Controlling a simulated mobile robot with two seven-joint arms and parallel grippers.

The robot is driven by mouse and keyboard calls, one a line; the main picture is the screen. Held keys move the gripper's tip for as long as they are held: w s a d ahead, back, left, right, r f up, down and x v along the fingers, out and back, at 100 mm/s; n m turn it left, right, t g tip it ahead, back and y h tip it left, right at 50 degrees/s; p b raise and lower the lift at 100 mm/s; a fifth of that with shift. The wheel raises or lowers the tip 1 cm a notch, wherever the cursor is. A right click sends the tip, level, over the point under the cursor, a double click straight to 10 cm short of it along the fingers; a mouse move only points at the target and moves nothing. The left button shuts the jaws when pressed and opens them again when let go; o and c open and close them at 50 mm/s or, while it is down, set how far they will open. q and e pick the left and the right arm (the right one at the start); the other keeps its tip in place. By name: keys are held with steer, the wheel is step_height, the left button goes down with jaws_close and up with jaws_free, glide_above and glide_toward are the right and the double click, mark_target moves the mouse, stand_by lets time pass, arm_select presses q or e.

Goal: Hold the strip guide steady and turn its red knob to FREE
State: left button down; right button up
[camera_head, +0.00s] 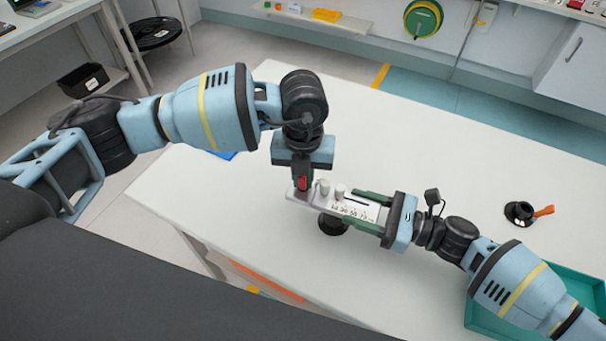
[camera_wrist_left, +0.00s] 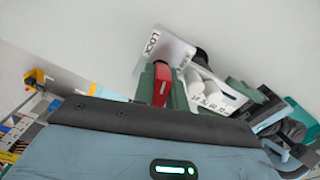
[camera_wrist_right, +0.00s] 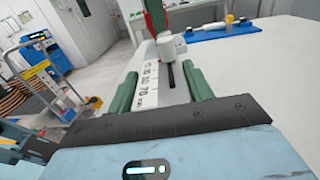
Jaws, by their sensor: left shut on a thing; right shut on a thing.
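The strip guide (camera_head: 313,199) is a pale scaled plate with two white rollers, on a black foot (camera_head: 333,226) on the white table. Its red knob (camera_head: 303,183) is at the left end; it also shows in the left wrist view (camera_wrist_left: 162,83), beside the word LOCK. FREE is not readable, and I cannot tell the knob's exact setting. My left gripper (camera_head: 302,185) comes down from above, shut on the red knob. My right gripper (camera_head: 355,206) is shut on the guide's right end, its green fingers along both sides. The guide's scale (camera_wrist_right: 147,75) shows between them.
A black piece with an orange handle (camera_head: 520,212) stands on the table at the right. A teal tray (camera_head: 480,318) lies under my right arm. A blue item (camera_head: 222,154) is at the table's left edge. The table behind the guide is clear.

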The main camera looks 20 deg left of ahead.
arm_select(q)
steer(key=m, duration=0.6)
steer(key=shift+m, duration=0.3)
steer(key=m, duration=0.5)
steer(key=shift+m, duration=0.3)
steer(key=c, duration=1.4)
jaws_free()
steer(key=shift+c, duration=0.2)
step_height(320, 180, up, 12)
